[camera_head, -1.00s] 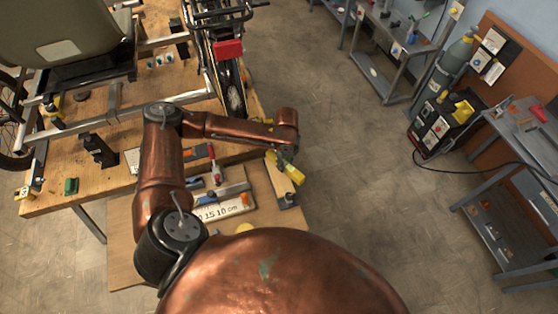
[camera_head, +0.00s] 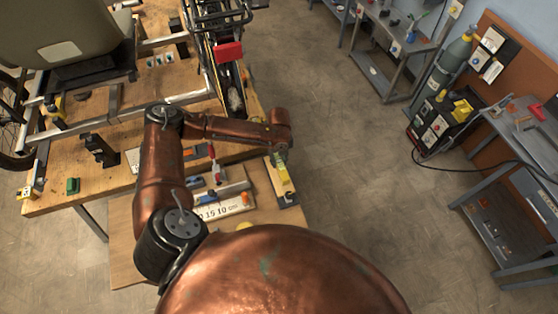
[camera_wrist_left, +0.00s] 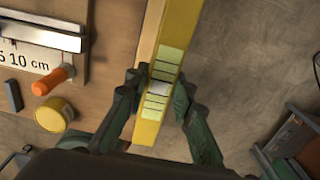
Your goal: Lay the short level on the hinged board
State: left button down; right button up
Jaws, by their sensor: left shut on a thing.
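The short level is a yellow bar (camera_head: 285,177) with pale vial windows, and it also shows in the left wrist view (camera_wrist_left: 180,28). My left gripper (camera_head: 281,154) is shut on it, with one finger on each long side in the left wrist view (camera_wrist_left: 158,88). The hinged board (camera_head: 270,179) is a narrow wooden strip at the right end of the low bench. The level lies over it, roughly along its length, and hides much of it. I cannot tell whether they touch. My right gripper is not in view.
A measuring board with printed numbers (camera_head: 236,206), a metal bar and an orange-handled tool (camera_wrist_left: 53,80) lie left of the level. A yellow round item (camera_wrist_left: 54,114) is close by. The trike frame stands on the wooden table (camera_head: 125,180) behind. Open floor lies to the right.

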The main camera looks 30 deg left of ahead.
pick_arm(q)
notch_tip(320, 180, down, 3)
jog(key=shift+f+b, duration=0.15)
jog(key=shift+b, duration=0.45)
jog(key=shift+f+b, duration=0.45)
jog(key=shift+f, duration=0.8)
jog(key=shift+f, duration=0.55)
jog(key=c, duration=1.6)
grip_release()
notch_tip(320, 180, up, 12)
